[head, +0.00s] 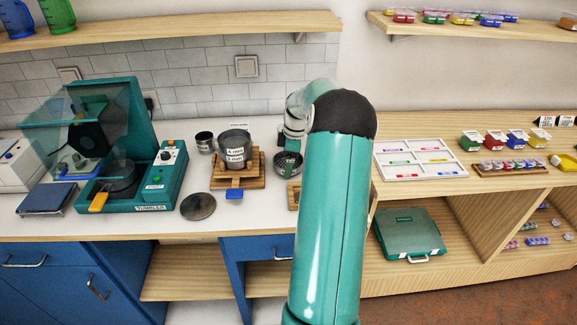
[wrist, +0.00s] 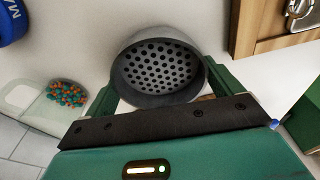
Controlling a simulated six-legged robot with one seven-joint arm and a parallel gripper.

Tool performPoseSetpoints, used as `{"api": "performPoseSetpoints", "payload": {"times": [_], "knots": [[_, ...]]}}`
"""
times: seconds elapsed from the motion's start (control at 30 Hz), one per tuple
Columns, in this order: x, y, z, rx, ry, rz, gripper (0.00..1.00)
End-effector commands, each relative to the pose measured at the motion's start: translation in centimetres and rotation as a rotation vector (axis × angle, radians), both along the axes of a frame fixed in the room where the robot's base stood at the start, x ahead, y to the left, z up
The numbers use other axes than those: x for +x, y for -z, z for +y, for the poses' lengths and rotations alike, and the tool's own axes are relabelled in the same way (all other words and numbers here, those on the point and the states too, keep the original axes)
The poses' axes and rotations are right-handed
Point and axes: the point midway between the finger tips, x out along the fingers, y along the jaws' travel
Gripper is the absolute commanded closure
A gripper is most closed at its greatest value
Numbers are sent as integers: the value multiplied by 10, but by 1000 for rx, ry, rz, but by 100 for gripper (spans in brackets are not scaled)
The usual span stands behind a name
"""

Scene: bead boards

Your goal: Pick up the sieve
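A grey metal sieve with a perforated bottom (wrist: 160,72) fills the middle of the wrist view. In the head view a small dark round sieve (head: 288,166) sits at counter level, just below my gripper (head: 291,141). In the wrist view the two green fingers of my gripper (wrist: 160,88) stand apart, one at each side of the sieve's rim. I cannot tell whether they press on it. More sieves, marked 6 mm and 3 mm (head: 235,151), are stacked on a wooden stand to the left in the head view.
A teal machine labelled tumbler (head: 160,190) stands on the left, with a dark round disc (head: 198,206) beside it. A wooden frame (head: 293,197) lies in front of the sieve. The wrist view shows a clear container of orange and teal beads (wrist: 68,94). A white tray (head: 420,158) lies right.

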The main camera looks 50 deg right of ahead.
Motion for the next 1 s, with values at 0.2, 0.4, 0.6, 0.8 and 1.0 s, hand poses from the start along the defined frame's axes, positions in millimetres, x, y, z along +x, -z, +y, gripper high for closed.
{"api": "performPoseSetpoints", "payload": {"times": [0.2,0.4,0.6,0.8,1.0], "knots": [[0,0,0,0,0,0,32],[0,-3,0,-1,0,-1,32],[0,-21,-1,-2,0,-2,32],[-5,-57,19,-5,-1,-1,32],[-17,-99,60,-3,-2,0,32]]}}
